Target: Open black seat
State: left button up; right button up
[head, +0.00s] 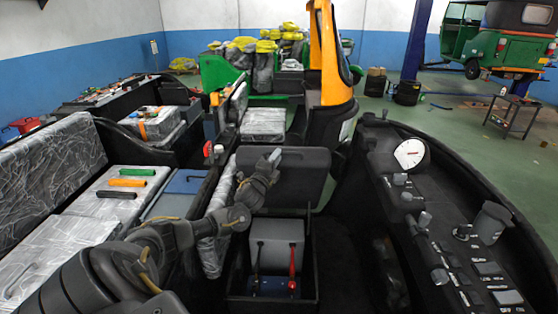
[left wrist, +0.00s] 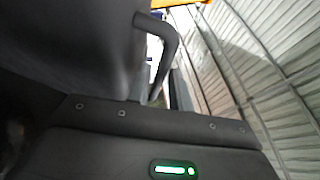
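The black seat (head: 300,178) stands tipped up on edge, behind an open compartment (head: 318,285) in the middle of the head view. My left gripper (head: 273,158) is at the seat's left part, in front of or against its face; I cannot tell whether it touches. Whether the fingers are apart is not clear. My right gripper is not in view.
The compartment holds a grey box (head: 276,240) and a red-handled lever (head: 292,270). A dashboard (head: 440,220) with a gauge and knobs lies right. Plastic-wrapped seats (head: 50,160) and coloured handles lie left.

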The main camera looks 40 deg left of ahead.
pick_arm(q)
jog(key=shift+b+x, duration=0.4)
jog(key=shift+x, duration=0.9)
jog(key=shift+c, duration=0.3)
grip_shut()
